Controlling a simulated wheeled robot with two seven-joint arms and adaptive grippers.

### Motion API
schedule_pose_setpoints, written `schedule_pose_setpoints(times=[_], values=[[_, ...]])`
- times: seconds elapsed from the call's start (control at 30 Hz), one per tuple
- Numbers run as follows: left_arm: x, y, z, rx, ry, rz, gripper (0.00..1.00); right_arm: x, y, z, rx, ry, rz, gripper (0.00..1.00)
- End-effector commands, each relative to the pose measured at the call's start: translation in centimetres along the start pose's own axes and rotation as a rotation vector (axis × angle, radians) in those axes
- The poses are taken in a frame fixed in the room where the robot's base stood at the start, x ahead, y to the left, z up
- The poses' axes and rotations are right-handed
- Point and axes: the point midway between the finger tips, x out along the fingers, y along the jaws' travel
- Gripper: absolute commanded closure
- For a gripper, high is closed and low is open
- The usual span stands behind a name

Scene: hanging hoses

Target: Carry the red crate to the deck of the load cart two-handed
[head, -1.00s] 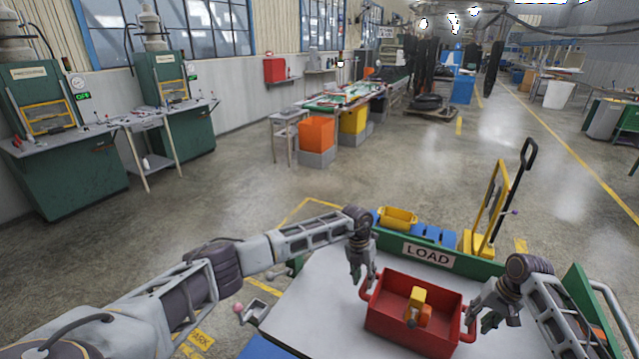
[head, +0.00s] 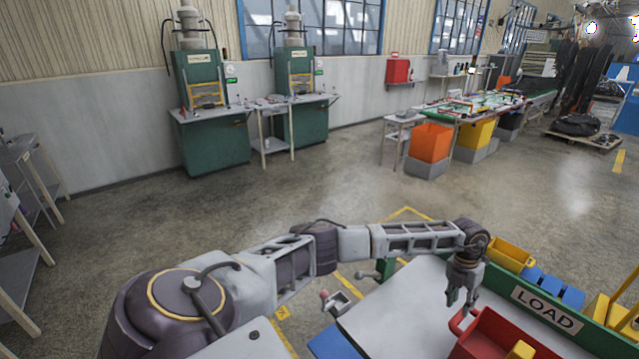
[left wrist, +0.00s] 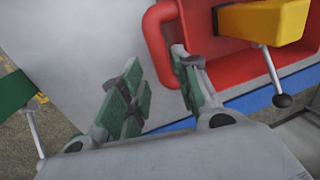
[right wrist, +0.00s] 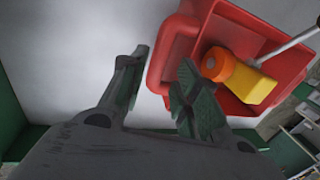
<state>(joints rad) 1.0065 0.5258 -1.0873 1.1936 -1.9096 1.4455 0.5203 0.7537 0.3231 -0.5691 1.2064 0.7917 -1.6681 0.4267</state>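The red crate (head: 482,345) sits on a white surface (head: 400,315) behind which a green board reads LOAD; the head view cuts it off at the bottom. A yellow-and-orange item (right wrist: 245,82) with a rod lies in it. My left gripper (head: 462,300) is open, pointing down beside the crate's left handle; in the left wrist view its fingers (left wrist: 155,70) are apart near the red handle (left wrist: 155,32). My right gripper (right wrist: 165,70) is out of the head view; in its wrist view its fingers are apart, with the crate's red side edge showing between and beyond them.
The green LOAD board (head: 545,306) stands along the surface's far edge, with a yellow bin (head: 511,253) and blue bins (head: 552,287) behind it. Green machines (head: 210,140) and a workbench (head: 470,110) stand farther off. The floor between is clear.

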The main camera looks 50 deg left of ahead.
Motion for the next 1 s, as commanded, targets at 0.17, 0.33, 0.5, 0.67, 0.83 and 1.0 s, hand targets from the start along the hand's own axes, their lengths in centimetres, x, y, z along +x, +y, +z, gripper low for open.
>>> schedule_pose_setpoints(times=[0.17, 0.33, 0.5, 0.67, 0.83, 1.0], values=[[0.00, 0.01, 0.00, 0.000, 0.000, 0.000, 0.68, 0.00, 0.01, -0.01, 0.000, 0.000, 0.000, 0.69], [0.01, 0.01, -0.01, 0.000, 0.000, 0.000, 0.48, 0.01, 0.01, 0.00, 0.000, 0.000, 0.000, 0.69], [0.02, 0.01, -0.01, 0.000, 0.000, 0.000, 0.43, 0.02, 0.02, 0.00, 0.000, 0.000, 0.000, 0.69], [0.11, 0.04, -0.06, 0.000, 0.002, 0.001, 0.43, 0.11, 0.05, 0.04, 0.001, -0.001, 0.001, 0.61], [0.07, 0.02, -0.04, 0.000, 0.001, 0.000, 0.43, 0.07, 0.04, 0.02, 0.001, -0.001, 0.001, 0.44], [0.04, 0.01, -0.02, 0.000, 0.001, 0.000, 0.43, 0.04, 0.03, 0.01, 0.000, 0.000, 0.000, 0.44]])
